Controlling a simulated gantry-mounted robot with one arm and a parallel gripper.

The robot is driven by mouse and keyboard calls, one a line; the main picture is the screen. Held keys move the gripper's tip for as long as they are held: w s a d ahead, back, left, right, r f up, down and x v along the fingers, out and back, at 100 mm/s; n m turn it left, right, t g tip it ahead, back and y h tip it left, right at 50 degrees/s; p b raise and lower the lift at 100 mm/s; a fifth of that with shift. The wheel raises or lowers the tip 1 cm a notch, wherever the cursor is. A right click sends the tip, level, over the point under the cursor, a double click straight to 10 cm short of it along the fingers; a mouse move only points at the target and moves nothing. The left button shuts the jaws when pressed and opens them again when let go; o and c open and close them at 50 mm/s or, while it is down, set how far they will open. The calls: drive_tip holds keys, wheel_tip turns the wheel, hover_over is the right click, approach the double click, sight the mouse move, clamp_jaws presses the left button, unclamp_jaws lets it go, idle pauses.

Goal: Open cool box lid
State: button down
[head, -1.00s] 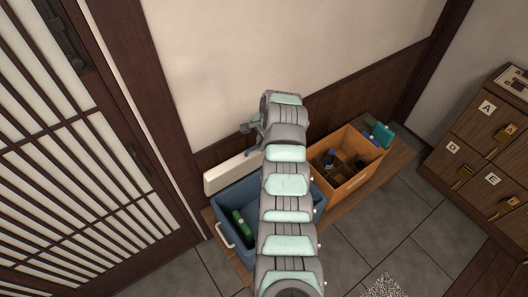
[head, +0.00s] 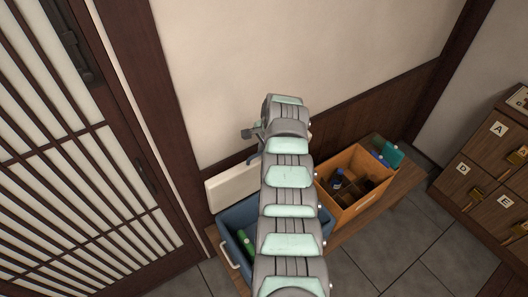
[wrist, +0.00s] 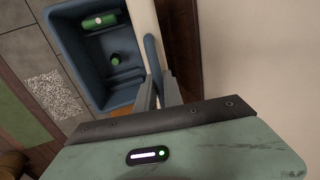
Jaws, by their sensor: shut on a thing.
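The cool box is a blue tub (head: 233,216) on a low wooden bench, partly hidden behind my arm. It also shows in the wrist view (wrist: 62,25). Its white lid (head: 232,186) is raised and stands steeply along the wall side, leaving the tub open. In the wrist view the lid (wrist: 143,25) is seen nearly edge-on, with a blue strip (wrist: 152,55) along it. My gripper (wrist: 161,80) is shut on the lid at this strip; the exact contact is hard to see. Green items (wrist: 98,21) lie inside the tub.
An orange divided crate (head: 352,205) with bottles stands right of the cool box on the bench. A teal item (head: 393,154) is beyond it. The wall (head: 300,50) rises close behind the lid. A slatted door (head: 80,180) is at left, lettered drawers (head: 490,170) at right.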

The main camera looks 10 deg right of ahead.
drive_tip(key=c, duration=1.7)
unclamp_jaws()
drive_tip(key=shift+c, duration=0.2)
drive_tip(key=shift+r, duration=0.15)
drive_tip(key=b+v, duration=0.1)
drive_tip(key=v, duration=0.9)
drive_tip(key=shift+s+r, duration=0.15)
drive_tip(key=shift+r, duration=0.05)
drive_tip(key=shift+d, duration=0.1)
